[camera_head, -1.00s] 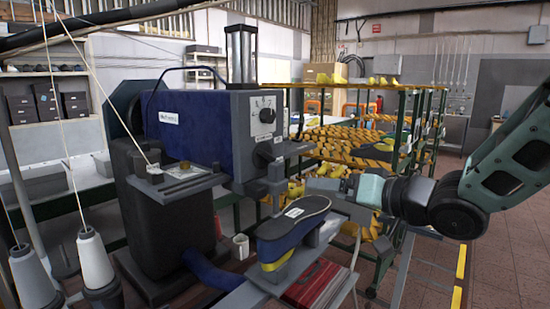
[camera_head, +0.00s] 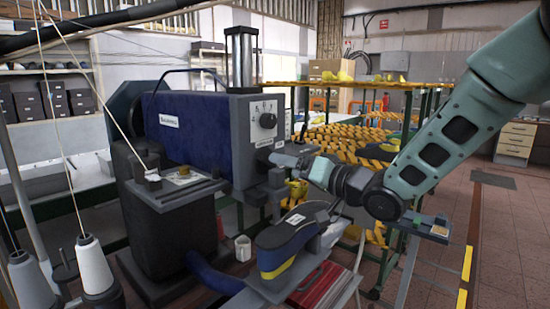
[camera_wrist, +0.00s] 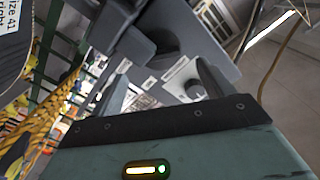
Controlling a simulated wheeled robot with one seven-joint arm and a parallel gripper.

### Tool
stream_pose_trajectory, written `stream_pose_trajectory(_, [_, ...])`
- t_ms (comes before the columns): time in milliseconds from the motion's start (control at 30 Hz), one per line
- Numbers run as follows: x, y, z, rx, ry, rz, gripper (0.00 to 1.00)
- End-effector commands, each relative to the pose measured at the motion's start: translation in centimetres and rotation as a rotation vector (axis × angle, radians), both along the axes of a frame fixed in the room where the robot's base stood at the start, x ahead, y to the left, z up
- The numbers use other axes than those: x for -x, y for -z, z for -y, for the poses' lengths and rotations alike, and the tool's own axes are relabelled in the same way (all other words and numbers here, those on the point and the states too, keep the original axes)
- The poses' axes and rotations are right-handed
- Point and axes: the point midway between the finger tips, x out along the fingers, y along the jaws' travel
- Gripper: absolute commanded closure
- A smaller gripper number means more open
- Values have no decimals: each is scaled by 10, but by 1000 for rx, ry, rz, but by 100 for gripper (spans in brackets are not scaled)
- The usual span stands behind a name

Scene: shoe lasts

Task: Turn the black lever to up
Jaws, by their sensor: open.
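The blue sewing machine (camera_head: 195,135) has a grey front face. A black rotary handle (camera_head: 267,120) sits there on a white marked plate, which I take for the black lever; its exact setting is too small to read. My gripper (camera_head: 287,157) is just below and right of it, close to the machine front, partly hiding the parts there. In the wrist view, the two grey fingers of my gripper (camera_wrist: 163,84) stand apart with nothing held between them. A pale plate and grey machine parts show beyond the fingers. I cannot tell whether a finger touches the machine.
A blue shoe form (camera_head: 290,240) with a yellow band rests on a support below my gripper. Racks of yellow shoe lasts (camera_head: 350,145) stand behind. Thread cones (camera_head: 93,265) are at the left front. A white mug (camera_head: 243,248) stands near the machine base.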

Motion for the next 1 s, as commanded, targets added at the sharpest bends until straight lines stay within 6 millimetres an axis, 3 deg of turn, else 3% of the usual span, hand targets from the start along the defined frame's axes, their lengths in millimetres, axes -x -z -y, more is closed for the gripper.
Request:
stream_pose_trajectory(300, [-32, -1, -33, 0, 0, 0, 20])
stream_pose_trajectory(700, [-37, 0, -37, 0, 0, 0, 20])
stream_pose_trajectory(867, [-37, 0, -37, 0, 1, 0, 62])
stream_pose_trajectory(1000, [-37, 0, -37, 1, 1, 0, 65])
